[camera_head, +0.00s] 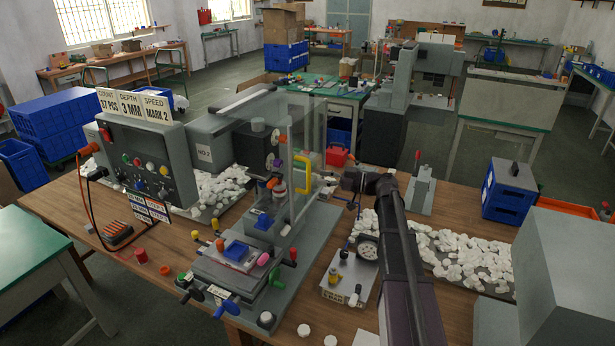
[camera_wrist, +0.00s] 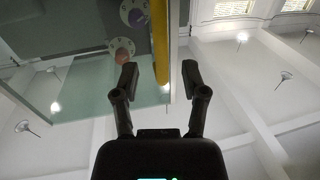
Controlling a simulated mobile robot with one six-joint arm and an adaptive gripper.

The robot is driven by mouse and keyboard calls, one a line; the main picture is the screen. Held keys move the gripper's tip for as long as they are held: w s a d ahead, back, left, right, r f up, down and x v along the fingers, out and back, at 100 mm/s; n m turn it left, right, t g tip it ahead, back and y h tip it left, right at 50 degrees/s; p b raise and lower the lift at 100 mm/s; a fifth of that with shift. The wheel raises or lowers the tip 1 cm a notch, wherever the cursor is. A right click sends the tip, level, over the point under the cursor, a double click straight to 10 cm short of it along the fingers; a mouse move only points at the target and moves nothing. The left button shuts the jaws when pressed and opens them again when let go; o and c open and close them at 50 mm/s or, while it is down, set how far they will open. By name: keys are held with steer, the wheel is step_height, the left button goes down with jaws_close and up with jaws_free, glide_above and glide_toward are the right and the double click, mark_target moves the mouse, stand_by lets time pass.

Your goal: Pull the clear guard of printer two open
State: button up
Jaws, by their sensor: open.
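Printer two (camera_head: 225,150), a grey machine marked NO 2, stands on the wooden bench. Its clear guard (camera_head: 298,125) is an upright see-through panel with a yellow handle (camera_head: 305,172) on its right side. My gripper (camera_head: 335,181) is just right of the handle, partly hidden by my dark arm. In the wrist view my gripper (camera_wrist: 160,72) is open, and the yellow handle (camera_wrist: 161,45) appears between its fingertips. The greenish clear guard (camera_wrist: 85,95) is at left there. I cannot tell whether either finger touches the handle.
A control box (camera_head: 150,160) with signs stands left of the printer. A grey block with a lever (camera_head: 420,190) and a blue crate (camera_head: 510,190) stand to the right. White pieces (camera_head: 450,250) cover the bench right of my arm. A small grey fixture (camera_head: 350,275) sits in front.

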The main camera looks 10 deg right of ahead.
mark_target(308, 188)
steer(key=shift+x, duration=2.55)
steer(key=shift+c, duration=0.2)
jaws_close()
